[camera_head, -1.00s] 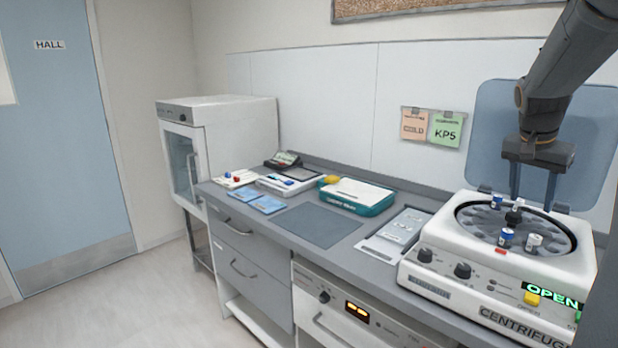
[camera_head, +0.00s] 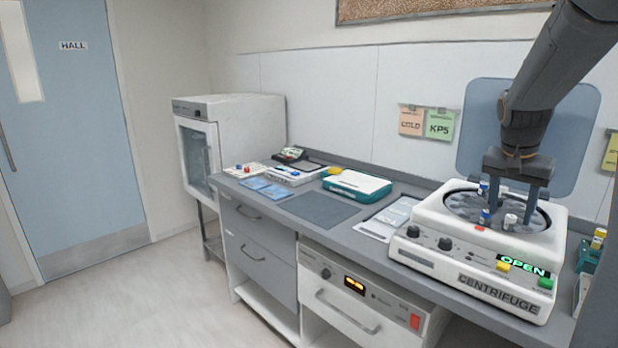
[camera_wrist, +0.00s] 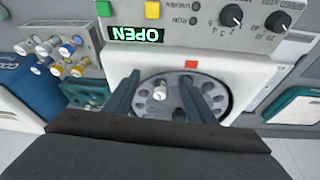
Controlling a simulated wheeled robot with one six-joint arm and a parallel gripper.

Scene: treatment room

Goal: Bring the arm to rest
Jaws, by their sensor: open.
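My gripper (camera_head: 512,200) is over the centrifuge (camera_head: 478,250) at the right of the head view, with its two fingers apart. In the wrist view, my gripper (camera_wrist: 158,92) has its fingers spread and a white-capped tube (camera_wrist: 159,93) shows between them. I cannot tell whether the fingers touch it. The centrifuge lid stands raised behind the rotor (camera_head: 462,205), and its display reads OPEN. My fingers partly hide the rotor.
A rack with several capped tubes (camera_wrist: 62,55) stands beside the centrifuge. To its left, the grey counter holds a teal-edged tray (camera_head: 357,186), a dark mat (camera_head: 318,208) and blue packets (camera_head: 268,188). A white cabinet (camera_head: 245,135) stands farther left. The floor in front is clear.

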